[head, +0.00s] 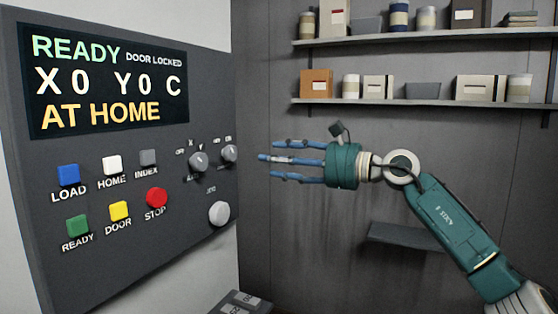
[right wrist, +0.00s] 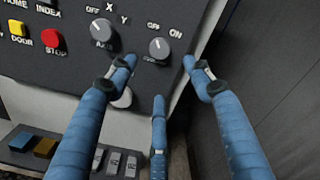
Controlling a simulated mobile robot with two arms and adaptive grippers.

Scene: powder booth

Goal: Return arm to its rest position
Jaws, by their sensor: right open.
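My right gripper (head: 270,159) has blue fingers on a green hand and reaches in from the right in the head view. Its fingers are spread and empty, pointing left toward the control panel (head: 120,235). In the right wrist view the open fingers (right wrist: 158,75) frame the panel's right edge, near the OFF/ON knob (right wrist: 159,49) and the axis knob (right wrist: 104,33). I cannot tell whether any finger touches the panel. The panel's display (head: 108,80) reads READY, DOOR LOCKED, X0 Y0 C, AT HOME. My left gripper is not in view.
Two shelves (head: 420,103) with boxes, cans and bins are on the back wall. A small grey ledge (head: 405,236) sits below my right arm. A dark box with labelled switches (head: 240,304) stands low beside the panel. The wall area under the shelves is mostly bare.

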